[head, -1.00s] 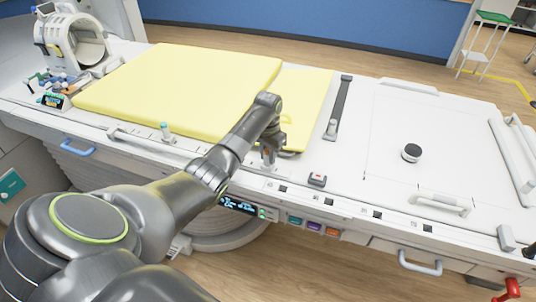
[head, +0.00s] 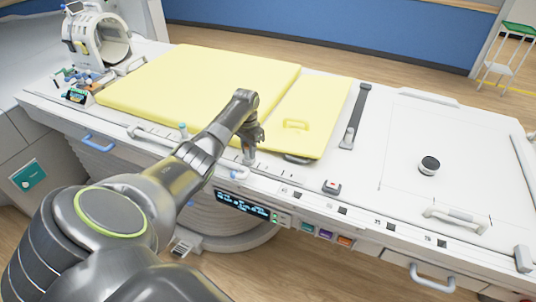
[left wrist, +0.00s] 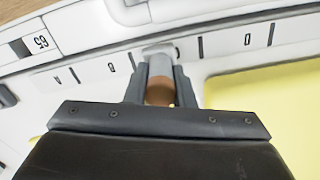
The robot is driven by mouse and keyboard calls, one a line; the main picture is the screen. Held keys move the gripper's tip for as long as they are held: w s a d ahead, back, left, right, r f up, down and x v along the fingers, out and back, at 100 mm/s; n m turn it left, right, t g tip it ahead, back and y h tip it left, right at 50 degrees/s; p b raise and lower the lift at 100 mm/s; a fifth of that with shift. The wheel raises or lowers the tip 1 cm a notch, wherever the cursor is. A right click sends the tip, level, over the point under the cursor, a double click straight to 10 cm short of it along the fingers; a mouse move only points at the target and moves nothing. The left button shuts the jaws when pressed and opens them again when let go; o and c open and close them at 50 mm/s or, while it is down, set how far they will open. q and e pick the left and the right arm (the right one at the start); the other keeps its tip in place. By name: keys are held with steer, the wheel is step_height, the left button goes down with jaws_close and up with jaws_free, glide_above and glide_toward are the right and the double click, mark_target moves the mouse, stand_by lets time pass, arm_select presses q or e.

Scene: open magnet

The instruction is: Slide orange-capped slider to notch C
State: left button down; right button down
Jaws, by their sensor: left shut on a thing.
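The orange-capped slider (left wrist: 159,92) shows in the left wrist view as a brown-orange cap between the two grey fingers. My left gripper (left wrist: 160,82) is shut on it. In the head view my left gripper (head: 249,157) points down at the table's front strip, just in front of the yellow mat, and the cap cannot be made out there. The notch strip (left wrist: 215,47) has dark slots and small marks on both sides of the slider. The marks are too small to read surely, so I cannot tell which is notch C. My right gripper is not in view.
A teal-capped post (head: 183,130) stands left of the gripper by the yellow mat (head: 200,80). A small box with a red button (head: 331,187) sits to the right. A dark strap (head: 356,115) and a round black-topped knob (head: 429,165) lie farther right.

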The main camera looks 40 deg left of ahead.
arm_select(q)
steer(key=a, duration=0.2)
steer(key=s+a+b, duration=0.1)
steer(key=a, duration=0.2)
steer(key=shift+s+a, duration=0.1)
steer(key=shift+a, duration=0.05)
steer(key=c, duration=1.2)
jaws_free()
steer(key=shift+c, duration=0.2)
steer(key=shift+r, duration=0.1)
step_height(320, 180, up, 17)
steer(key=b, duration=0.2)
steer(key=shift+r, duration=0.15)
